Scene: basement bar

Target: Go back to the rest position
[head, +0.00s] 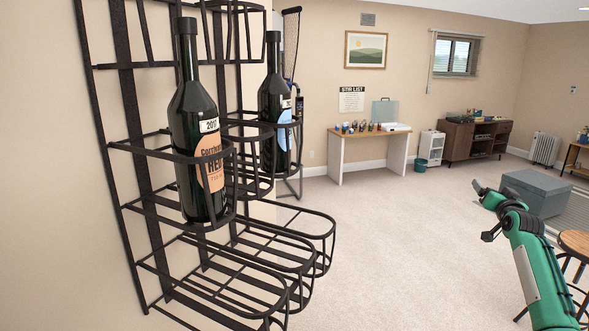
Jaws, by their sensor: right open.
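My right gripper (480,190) is at the right of the head view, at the end of my green arm coming up from the lower right. It is open and nothing shows between its fingers. It is held in free air, well apart from the wine rack. My left gripper is not in view.
A black wire wine rack (142,210) is on the wall close at left, holding a front bottle (199,120) and a second bottle (271,105). A grey box (538,190) and a wooden stool (575,242) are at right. Open carpet lies mid-room before a table (337,160).

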